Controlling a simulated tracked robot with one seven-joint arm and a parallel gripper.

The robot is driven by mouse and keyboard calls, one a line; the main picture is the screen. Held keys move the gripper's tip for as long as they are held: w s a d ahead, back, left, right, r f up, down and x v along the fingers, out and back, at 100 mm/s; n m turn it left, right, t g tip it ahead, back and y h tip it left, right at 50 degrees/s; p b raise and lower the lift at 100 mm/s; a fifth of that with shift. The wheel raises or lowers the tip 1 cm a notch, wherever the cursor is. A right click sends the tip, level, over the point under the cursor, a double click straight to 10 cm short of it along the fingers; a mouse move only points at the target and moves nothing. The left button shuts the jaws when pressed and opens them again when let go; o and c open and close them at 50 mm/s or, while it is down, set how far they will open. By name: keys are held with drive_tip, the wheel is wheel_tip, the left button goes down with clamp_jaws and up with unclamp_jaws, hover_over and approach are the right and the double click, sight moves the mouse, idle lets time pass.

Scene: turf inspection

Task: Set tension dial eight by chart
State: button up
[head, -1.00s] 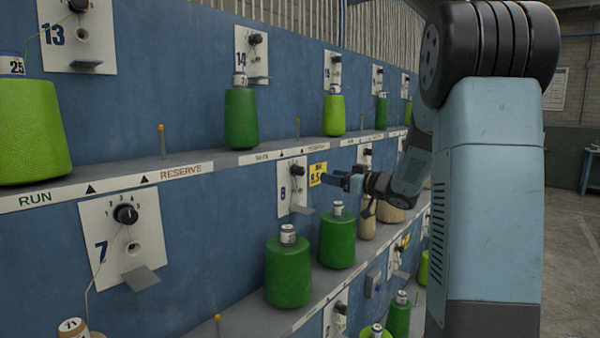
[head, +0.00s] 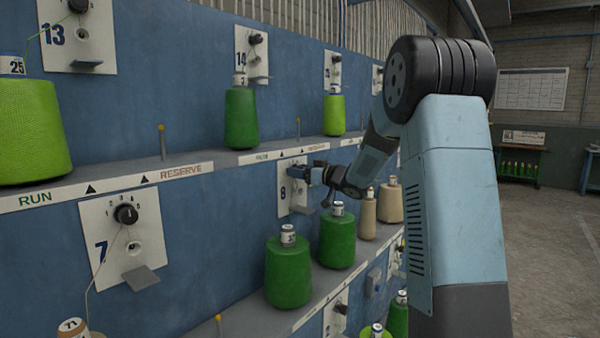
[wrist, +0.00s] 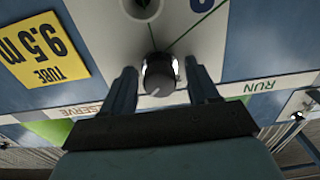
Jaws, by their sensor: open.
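Panel eight (head: 286,207) is a white plate with a blue 8 on the blue wall, above the lower shelf. Its dial (wrist: 158,76) is a dark round knob with a pale pointer line, seen in the wrist view. My gripper (wrist: 160,82) is open, with one finger on each side of the dial; I cannot tell whether either touches it. In the head view my gripper (head: 307,174) covers most of the dial. A pale wall chart (head: 531,89) hangs on the far wall, its text too small to read.
A yellow tag (wrist: 40,48) reading TUBE 9.5 m is beside the dial. Green cones (head: 289,273) (head: 337,240) stand on the shelf below, with tan cones (head: 389,204) to the right. Panel seven (head: 124,243) is to the left. Open floor lies right.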

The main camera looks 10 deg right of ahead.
drive_tip(key=shift+w+a, duration=0.1)
drive_tip(key=shift+w, duration=0.1)
drive_tip(key=c, duration=1)
